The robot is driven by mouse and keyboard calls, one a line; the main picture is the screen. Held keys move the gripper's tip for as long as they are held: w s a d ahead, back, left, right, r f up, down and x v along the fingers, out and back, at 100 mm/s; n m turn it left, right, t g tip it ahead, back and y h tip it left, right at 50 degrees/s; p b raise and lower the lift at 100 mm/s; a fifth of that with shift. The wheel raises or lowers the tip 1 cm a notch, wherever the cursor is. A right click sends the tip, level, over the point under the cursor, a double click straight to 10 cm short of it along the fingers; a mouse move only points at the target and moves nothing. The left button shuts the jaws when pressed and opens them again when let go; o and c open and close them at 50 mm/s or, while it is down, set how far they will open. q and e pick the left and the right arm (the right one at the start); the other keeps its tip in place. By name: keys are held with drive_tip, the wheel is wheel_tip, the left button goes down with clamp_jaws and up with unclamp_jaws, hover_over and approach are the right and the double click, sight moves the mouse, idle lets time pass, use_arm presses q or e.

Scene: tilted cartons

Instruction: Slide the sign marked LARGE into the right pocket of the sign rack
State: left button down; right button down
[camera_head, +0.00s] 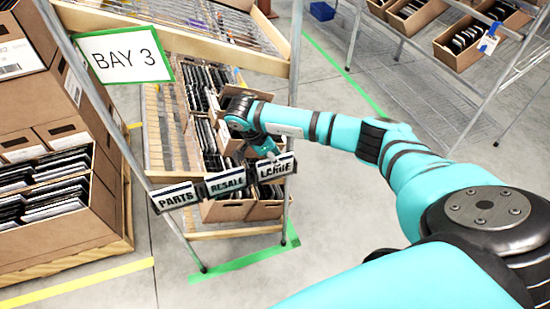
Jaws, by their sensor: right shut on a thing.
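The sign marked LARGE (274,168), white with dark letters, is at the right end of the sign rack (205,190) across the front of the shelf. My right gripper (270,153) is shut on its upper edge. Dark rack material shows below the sign; how deep the sign sits in the right pocket cannot be told. The PARTS sign (175,197) is in the left pocket and the RESALE sign (226,182) in the middle one. My left gripper is out of view.
The shelf behind the rack holds cartons of dark packets (205,85). A BAY 3 sign (125,56) hangs on its left post. Stacked cartons (60,190) stand at left. Metal racks with boxes (465,45) stand at upper right. Open floor lies in front.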

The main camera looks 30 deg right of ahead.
drive_tip(key=c, duration=1.3)
unclamp_jaws()
drive_tip(key=v, duration=1.2)
